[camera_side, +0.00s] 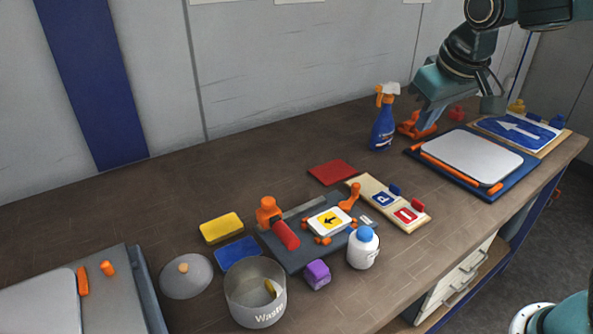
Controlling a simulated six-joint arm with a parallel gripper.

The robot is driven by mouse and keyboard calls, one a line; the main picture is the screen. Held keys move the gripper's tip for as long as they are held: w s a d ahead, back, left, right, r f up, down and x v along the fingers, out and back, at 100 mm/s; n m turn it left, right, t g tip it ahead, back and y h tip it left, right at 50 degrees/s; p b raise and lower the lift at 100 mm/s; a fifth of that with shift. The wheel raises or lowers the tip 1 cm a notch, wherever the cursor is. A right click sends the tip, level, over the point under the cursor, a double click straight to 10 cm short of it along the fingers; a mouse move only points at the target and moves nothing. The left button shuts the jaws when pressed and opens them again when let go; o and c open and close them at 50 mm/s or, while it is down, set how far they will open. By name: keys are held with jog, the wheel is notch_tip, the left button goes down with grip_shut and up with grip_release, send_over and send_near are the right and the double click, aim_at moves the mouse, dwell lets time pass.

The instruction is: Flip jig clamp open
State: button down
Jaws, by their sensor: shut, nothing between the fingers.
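A dark grey jig plate (293,258) lies mid-table with a white sign bearing a yellow arrow panel (330,221) on it. An upright orange clamp-like lever (350,197) stands at the plate's back right edge; I cannot tell its exact state. At the right, a blue board (481,193) carries a blank white plate (470,155) with orange bars (448,168) along its front and left edges. My gripper (424,127) is shut and empty, pointing down beside an orange piece (410,128) left of that board. Its fingertips are small and partly hidden there; contact is unclear.
A blue spray bottle (382,128) stands close left of my gripper. A blue arrow sign (516,133) lies at the far right. A waste bin (254,298), a white bottle (363,252) and a purple block (317,274) crowd the jig's front. The left-back table is clear.

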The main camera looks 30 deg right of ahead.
jog(key=shift+s+d+r, duration=0.1)
jog(key=shift+s+d, duration=0.1)
jog(key=shift+s, duration=0.35)
jog(key=shift+s+d+r, duration=0.1)
jog(key=shift+s+d, duration=0.05)
jog(key=shift+s, duration=0.35)
jog(key=s+f+n+t+y, duration=0.1)
jog(key=s+f+y, duration=0.1)
jog(key=s, duration=1.3)
jog(key=shift+d+f, duration=0.45)
jog(key=shift+f, duration=0.25)
